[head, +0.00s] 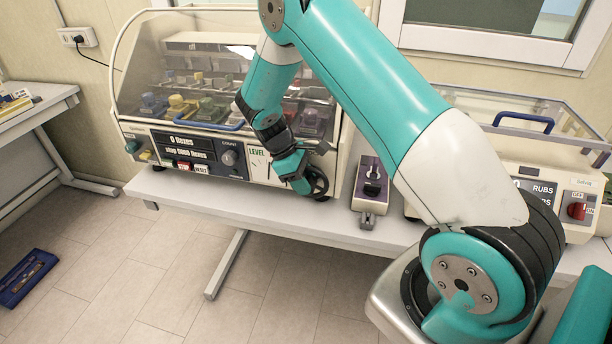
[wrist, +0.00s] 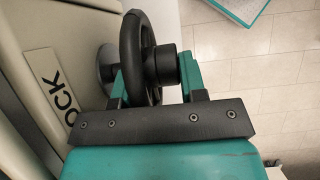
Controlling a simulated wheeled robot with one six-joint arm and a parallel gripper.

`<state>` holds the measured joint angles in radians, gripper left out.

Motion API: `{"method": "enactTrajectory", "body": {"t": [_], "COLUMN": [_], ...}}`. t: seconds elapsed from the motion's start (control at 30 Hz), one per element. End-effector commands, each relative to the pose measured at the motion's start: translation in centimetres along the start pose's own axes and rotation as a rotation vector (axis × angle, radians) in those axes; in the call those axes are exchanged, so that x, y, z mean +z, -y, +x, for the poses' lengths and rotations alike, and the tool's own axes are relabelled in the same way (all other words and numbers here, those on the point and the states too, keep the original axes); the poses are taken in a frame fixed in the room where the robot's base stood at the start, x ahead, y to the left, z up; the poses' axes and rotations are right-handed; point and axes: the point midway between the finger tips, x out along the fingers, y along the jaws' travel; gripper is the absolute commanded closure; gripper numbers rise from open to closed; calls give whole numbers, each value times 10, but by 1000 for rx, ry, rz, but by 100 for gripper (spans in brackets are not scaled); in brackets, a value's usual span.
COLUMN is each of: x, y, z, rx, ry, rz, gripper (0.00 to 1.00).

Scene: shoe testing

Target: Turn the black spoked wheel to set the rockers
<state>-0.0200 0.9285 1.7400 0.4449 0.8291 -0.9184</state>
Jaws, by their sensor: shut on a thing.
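The black spoked wheel (head: 318,184) is on the front right of the flexing machine (head: 210,155), low beside the LEVEL panel (head: 259,165). In the wrist view the wheel (wrist: 133,45) stands edge-on, with a round black hub or knob on its right side. My gripper (head: 298,182) is at the wheel. In the wrist view my gripper (wrist: 152,85) has one finger on each side of the wheel's rim and is shut on it. The rockers are not clearly visible; shoe samples (head: 190,105) show under the clear cover.
A small grey and purple device (head: 370,185) stands on the bench (head: 240,208) just right of the wheel. The rubbing machine (head: 540,180) is farther right, behind my arm. A blue tray (head: 27,276) lies on the floor at the left.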

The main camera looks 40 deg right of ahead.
Motion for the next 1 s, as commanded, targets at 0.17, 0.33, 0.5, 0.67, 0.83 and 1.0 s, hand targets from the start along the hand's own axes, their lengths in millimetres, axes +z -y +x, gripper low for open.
{"method": "enactTrajectory", "body": {"t": [0.17, 0.33, 0.5, 0.67, 0.83, 1.0], "x": [-1, 0, 1, 1, -1, -3], "y": [6, 6, 3, 2, 1, 2], "z": [2, 3, 2, 1, -15, -53], "rx": [-14, -14, -11, -9, -4, -3], "ry": [8, 7, 4, 2, -1, -3], "rz": [-13, -12, -7, -4, -2, -4], "gripper": [85, 45, 45, 45, 45, 45]}}
